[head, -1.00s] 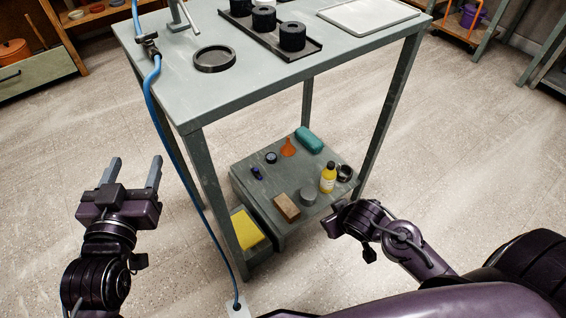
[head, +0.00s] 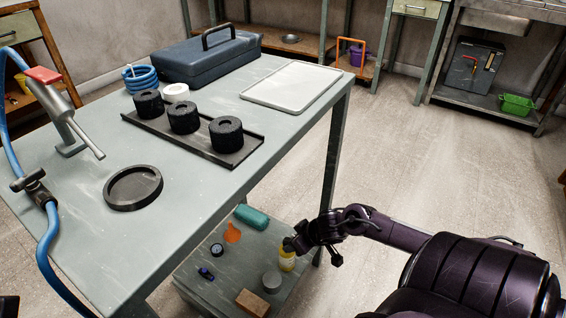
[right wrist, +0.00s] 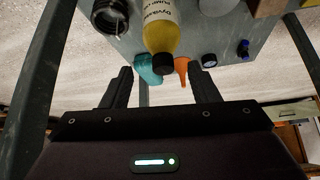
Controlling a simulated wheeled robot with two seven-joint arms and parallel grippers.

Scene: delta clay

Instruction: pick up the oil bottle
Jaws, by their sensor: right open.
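The oil bottle (head: 287,262), yellow with a pale label and dark cap, stands on the lower shelf (head: 238,278) under the table, partly covered by my right gripper (head: 291,245) in the head view. In the right wrist view the bottle (right wrist: 160,32) appears upside down, its cap in line with the gap of my right gripper (right wrist: 160,72). The two fingers are apart, one on each side of the cap, with nothing held. I cannot tell whether the cap is between the fingertips or beyond them.
A grey cylinder (head: 271,282), brown block (head: 252,303), orange funnel (head: 232,233) and teal roll (head: 251,217) share the shelf. A dark round container (right wrist: 110,14) is beside the bottle. The tabletop (head: 215,190) and its leg (head: 333,155) bound the space.

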